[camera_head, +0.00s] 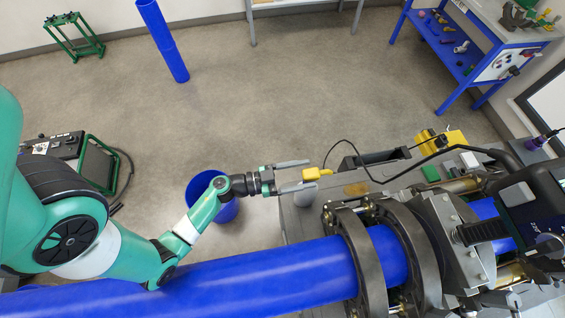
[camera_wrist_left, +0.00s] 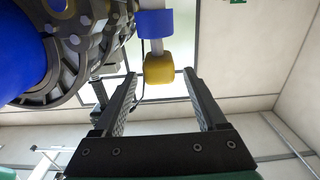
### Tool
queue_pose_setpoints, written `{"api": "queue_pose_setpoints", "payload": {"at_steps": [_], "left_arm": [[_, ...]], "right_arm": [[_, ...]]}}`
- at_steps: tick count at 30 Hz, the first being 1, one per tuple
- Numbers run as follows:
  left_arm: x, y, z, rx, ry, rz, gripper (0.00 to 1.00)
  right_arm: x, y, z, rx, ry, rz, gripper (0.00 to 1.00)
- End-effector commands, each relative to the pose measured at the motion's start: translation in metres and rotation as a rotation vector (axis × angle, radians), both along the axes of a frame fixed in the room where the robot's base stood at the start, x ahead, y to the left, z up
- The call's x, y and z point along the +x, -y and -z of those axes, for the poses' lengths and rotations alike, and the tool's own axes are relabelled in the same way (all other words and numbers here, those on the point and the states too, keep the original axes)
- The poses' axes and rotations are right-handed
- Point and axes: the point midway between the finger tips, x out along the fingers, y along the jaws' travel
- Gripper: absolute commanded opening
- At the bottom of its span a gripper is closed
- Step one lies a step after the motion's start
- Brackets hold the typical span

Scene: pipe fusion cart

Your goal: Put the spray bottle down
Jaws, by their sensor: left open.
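The spray bottle has a yellow head (camera_head: 316,173) and a pale body (camera_head: 305,197). It appears upright at the left end of the grey cart top (camera_head: 298,225), though its base contact is hard to see. My left gripper (camera_head: 308,174) is open, its two fingers spread on either side of the yellow head near their tips. In the left wrist view the yellow head (camera_wrist_left: 158,69) shows between and just beyond the open fingers (camera_wrist_left: 159,78), with a blue band (camera_wrist_left: 155,23) on the pale body. My right gripper is not in view.
A long blue pipe (camera_head: 230,275) runs through the dark clamp rings (camera_head: 345,250) beside the bottle. A blue bin (camera_head: 225,210) stands on the floor below my left arm. A black cable (camera_head: 385,183) crosses the cart behind the bottle.

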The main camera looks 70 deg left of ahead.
Motion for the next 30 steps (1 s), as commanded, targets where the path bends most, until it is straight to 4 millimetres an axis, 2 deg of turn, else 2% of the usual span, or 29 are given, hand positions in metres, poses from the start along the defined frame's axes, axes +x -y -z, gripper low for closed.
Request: {"api": "queue_pose_setpoints", "payload": {"at_steps": [1,6,12,26,29,30], "left_arm": [[-0.014,-0.005,-0.001,-0.002,-0.002,-0.010,0.74],[-0.046,-0.010,-0.001,0.000,0.000,-0.009,0.74],[-0.062,-0.012,0.000,0.001,0.001,-0.002,0.74],[-0.062,-0.014,-0.003,0.008,0.008,-0.003,0.74],[-0.050,-0.029,-0.024,0.065,0.068,-0.033,0.74],[-0.040,-0.040,-0.042,0.107,0.117,-0.057,0.74]], "right_arm": [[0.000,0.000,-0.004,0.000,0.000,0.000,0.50],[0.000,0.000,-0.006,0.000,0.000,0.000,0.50],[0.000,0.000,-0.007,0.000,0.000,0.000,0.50],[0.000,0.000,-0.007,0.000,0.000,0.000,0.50],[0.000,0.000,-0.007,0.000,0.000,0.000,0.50],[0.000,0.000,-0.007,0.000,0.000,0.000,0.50]]}}
